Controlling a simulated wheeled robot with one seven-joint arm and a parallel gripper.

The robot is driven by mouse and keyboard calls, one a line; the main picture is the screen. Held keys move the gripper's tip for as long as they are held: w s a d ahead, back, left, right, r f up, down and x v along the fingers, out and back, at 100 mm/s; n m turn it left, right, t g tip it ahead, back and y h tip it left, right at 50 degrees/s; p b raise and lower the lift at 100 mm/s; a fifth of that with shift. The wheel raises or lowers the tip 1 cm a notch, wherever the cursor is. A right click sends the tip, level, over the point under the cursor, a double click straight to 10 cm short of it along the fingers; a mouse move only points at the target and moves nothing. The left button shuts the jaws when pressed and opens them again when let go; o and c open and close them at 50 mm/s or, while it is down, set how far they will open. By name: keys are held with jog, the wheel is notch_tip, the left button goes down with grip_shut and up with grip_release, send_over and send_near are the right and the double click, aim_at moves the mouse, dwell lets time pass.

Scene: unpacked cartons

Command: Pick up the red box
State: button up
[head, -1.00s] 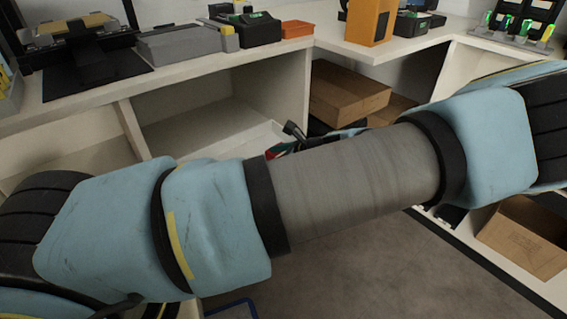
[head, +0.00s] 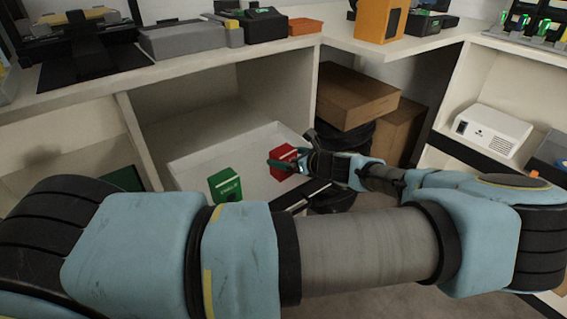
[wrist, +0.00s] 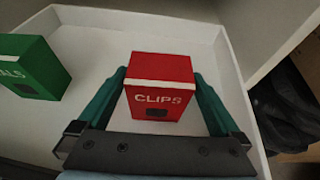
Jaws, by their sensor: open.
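The red box (head: 283,160), marked CLIPS, stands in a white open drawer or tray (head: 200,163) under the counter. In the wrist view the red box (wrist: 160,86) sits between the two green fingers of my gripper (wrist: 160,98). The fingers are open, one on each side of the box; I cannot tell if either touches it. In the head view my gripper (head: 281,168) reaches the box from the right, and its fingers partly cover it.
A green box (head: 225,186) stands left of the red box in the same tray; it also shows in the wrist view (wrist: 34,66). The tray walls rise around both. Cardboard cartons (head: 352,95) stand behind to the right. The counter (head: 180,70) overhangs the tray.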

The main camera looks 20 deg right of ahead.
jog(key=x, duration=0.4)
jog(key=shift+f, duration=0.15)
jog(key=c, duration=1.2)
